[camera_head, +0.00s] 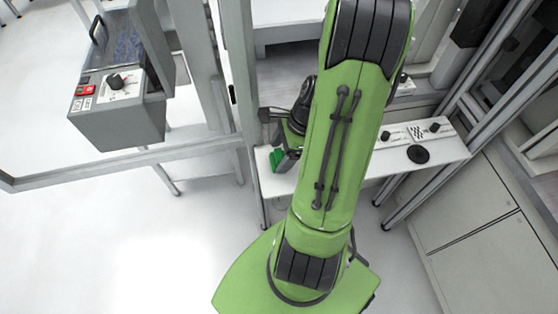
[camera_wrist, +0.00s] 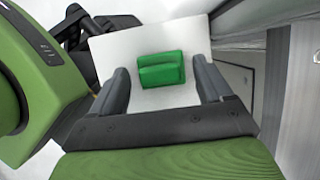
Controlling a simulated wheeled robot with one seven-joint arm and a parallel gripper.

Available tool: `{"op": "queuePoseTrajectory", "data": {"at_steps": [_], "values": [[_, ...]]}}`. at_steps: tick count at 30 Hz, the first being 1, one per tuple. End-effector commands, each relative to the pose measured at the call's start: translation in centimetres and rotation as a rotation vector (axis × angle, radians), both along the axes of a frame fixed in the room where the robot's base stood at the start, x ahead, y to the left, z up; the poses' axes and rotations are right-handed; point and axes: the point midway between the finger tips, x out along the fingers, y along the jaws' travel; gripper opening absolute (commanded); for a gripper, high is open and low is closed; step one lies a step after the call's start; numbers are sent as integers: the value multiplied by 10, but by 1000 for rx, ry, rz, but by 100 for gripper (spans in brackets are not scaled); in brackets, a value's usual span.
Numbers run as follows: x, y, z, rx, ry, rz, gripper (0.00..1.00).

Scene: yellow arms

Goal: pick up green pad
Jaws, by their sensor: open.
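The green pad (camera_wrist: 161,70) is a small bright green block lying on a white shelf (camera_wrist: 112,50). In the wrist view it sits between and just beyond the two dark fingers of my gripper (camera_wrist: 161,84), which are spread apart and not touching it. In the head view part of the green pad (camera_head: 277,157) shows at the left end of the white shelf (camera_head: 275,188). My gripper (camera_head: 283,158) is beside and over it there, partly hidden by my green arm. How high the fingers are above the shelf is hard to tell.
A black round disc (camera_head: 418,154) and a white panel with black knobs (camera_head: 412,132) are on the right part of the shelf. A grey post (camera_head: 238,70) stands just left of the shelf. A grey control box (camera_head: 115,105) is at upper left.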

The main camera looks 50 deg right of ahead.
Motion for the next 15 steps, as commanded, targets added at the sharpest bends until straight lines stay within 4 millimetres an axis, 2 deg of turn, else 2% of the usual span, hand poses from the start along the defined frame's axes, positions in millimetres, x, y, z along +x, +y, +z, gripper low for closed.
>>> {"op": "queuePoseTrajectory", "data": {"at_steps": [2,12,14,15], "values": [[0,0,1,0,0,0,79],[0,0,2,-1,-1,0,28],[0,0,2,-1,-1,0,19],[0,0,2,-1,-1,0,18]]}}
